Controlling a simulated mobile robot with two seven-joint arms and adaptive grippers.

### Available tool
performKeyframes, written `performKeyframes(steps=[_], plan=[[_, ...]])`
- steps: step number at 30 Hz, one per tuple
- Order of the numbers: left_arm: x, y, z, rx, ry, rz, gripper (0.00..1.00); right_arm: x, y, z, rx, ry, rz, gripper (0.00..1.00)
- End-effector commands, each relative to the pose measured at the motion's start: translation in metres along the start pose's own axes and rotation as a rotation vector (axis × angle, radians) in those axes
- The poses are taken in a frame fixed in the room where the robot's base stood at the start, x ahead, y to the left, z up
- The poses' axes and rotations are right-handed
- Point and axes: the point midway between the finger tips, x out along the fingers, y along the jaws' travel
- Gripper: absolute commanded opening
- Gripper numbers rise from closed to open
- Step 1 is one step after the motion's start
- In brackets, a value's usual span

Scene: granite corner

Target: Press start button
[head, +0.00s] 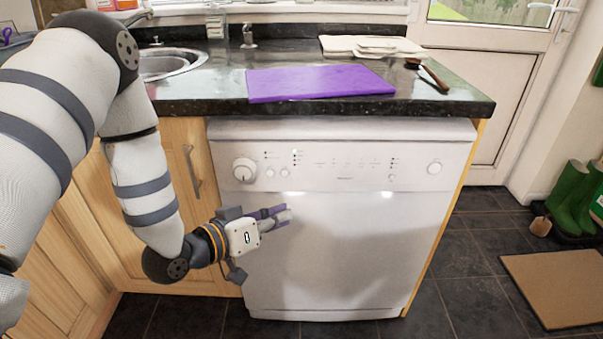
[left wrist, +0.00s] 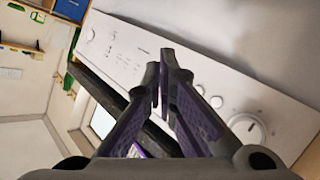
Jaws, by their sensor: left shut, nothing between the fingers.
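The white dishwasher (head: 330,250) stands under the counter, its control panel (head: 340,150) along the top. The panel has a large knob (head: 244,170) at left, two small round buttons (head: 277,173) beside it, and a round button (head: 434,168) at the far right. Which one is the start button I cannot read. My left gripper (head: 284,213) is shut and empty, in front of the door below the panel's left part, apparently apart from it. In the left wrist view, its fingertips (left wrist: 165,72) overlap the tilted panel, with the knob (left wrist: 246,128) lower right. My right gripper is not in view.
Wooden cupboards (head: 120,220) stand at left.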

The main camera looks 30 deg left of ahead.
Motion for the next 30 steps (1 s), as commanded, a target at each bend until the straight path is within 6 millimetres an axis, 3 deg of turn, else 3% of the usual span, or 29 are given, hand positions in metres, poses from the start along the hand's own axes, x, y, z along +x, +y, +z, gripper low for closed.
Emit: performKeyframes(steps=[11, 22, 30], plan=[[0.005, -0.004, -0.002, 0.002, -0.001, 0.000, 0.00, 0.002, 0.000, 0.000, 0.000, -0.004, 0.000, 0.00], [0.042, -0.031, -0.028, 0.002, -0.001, -0.001, 0.00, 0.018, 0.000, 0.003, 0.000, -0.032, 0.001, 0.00], [0.059, -0.043, -0.042, 0.001, -0.002, -0.001, 0.00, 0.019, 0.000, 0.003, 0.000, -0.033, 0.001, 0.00]])
